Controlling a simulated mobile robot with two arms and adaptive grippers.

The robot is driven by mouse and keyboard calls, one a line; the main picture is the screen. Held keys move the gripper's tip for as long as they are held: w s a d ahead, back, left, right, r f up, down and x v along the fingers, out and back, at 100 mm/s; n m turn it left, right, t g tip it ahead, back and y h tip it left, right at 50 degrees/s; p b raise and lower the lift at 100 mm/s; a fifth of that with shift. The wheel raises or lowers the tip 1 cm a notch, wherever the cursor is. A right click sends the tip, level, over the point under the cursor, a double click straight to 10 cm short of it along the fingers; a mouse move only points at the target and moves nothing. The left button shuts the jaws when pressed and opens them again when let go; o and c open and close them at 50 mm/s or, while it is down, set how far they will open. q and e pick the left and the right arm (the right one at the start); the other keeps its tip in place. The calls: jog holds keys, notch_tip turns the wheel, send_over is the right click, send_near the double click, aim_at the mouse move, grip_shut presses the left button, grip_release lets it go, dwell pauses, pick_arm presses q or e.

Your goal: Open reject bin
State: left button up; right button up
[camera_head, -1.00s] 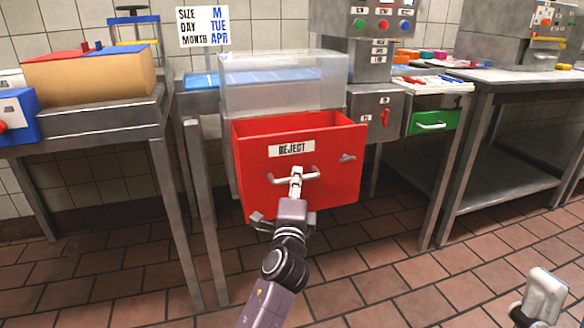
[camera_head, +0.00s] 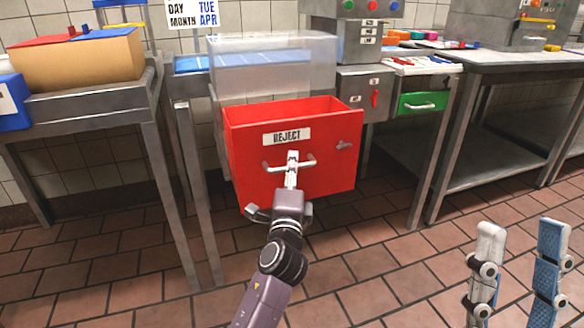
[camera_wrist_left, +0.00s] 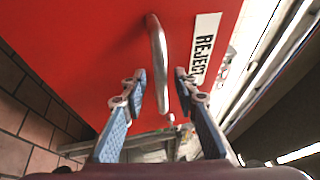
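The red reject bin (camera_head: 300,180), with a "REJECT" label, stands pulled out, and its open top shows in the head view. Its front has a grey bar handle (camera_head: 272,168). My left gripper (camera_head: 292,158) is at the handle. In the left wrist view, the handle (camera_wrist_left: 158,50) runs between the two spread fingers of this gripper (camera_wrist_left: 161,80), with a small gap seen on each side. The bin's red front (camera_wrist_left: 95,60) fills much of that view. My right gripper (camera_head: 521,228) is at the lower right of the head view, fingers apart and empty, away from the bin.
A clear cover (camera_head: 270,65) stands behind the bin. A metal table (camera_head: 90,105) with a cardboard box (camera_head: 85,65) is on the left. A green drawer (camera_head: 423,104) and another metal table (camera_head: 500,66) are on the right. The tiled floor (camera_head: 380,245) in front is open.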

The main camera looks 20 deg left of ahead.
pick_arm(q)
jog(key=shift+s, duration=0.1)
jog(key=v, duration=1.1)
jog(key=shift+s, duration=0.4)
jog(key=shift+d, duration=0.1)
